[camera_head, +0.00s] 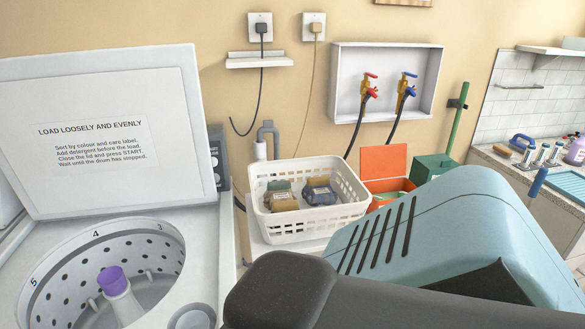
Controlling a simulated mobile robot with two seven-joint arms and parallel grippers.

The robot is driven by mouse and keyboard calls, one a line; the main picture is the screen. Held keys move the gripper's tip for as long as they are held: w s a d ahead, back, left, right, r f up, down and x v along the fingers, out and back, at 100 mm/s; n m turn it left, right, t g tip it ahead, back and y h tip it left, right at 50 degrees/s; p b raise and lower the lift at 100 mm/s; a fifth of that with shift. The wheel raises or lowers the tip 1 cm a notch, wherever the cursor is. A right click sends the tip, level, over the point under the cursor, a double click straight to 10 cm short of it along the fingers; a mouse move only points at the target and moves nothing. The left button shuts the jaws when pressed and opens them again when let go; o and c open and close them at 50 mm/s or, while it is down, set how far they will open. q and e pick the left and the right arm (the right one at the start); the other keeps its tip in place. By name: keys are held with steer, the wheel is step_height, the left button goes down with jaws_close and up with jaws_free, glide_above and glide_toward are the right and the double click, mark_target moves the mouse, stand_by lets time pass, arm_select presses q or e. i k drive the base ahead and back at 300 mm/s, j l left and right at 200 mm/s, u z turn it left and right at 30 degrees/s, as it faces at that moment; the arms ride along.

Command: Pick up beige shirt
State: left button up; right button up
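A folded beige-tan garment (283,201), which looks like the beige shirt, lies in the front left of a white perforated basket (330,220). A dark blue folded item (320,193) lies to its right, and a greenish one (278,185) lies just behind it. The basket wall partly hides the lower part of the garments. Neither of my grippers shows in the head view.
An open top-loading washer (205,245) with its lid up (110,185) stands at left. An orange open box (384,162) and a green bin (432,166) stand right of the basket. A counter (520,170) is at far right. The lower right is blocked up close.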

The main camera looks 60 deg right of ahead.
mark_target(280, 190)
steer(key=k+l, duration=0.1)
steer(key=l, duration=0.35)
steer(key=k+l, duration=0.15)
steer(key=l, duration=0.3)
steer(key=k+l, duration=0.1)
steer(key=l, duration=0.35)
steer(key=k+l, duration=0.1)
steer(key=l, duration=0.35)
steer(key=k+l, duration=0.15)
steer(key=l, duration=0.3)
steer(key=k+l, duration=0.1)
steer(key=l, duration=0.4)
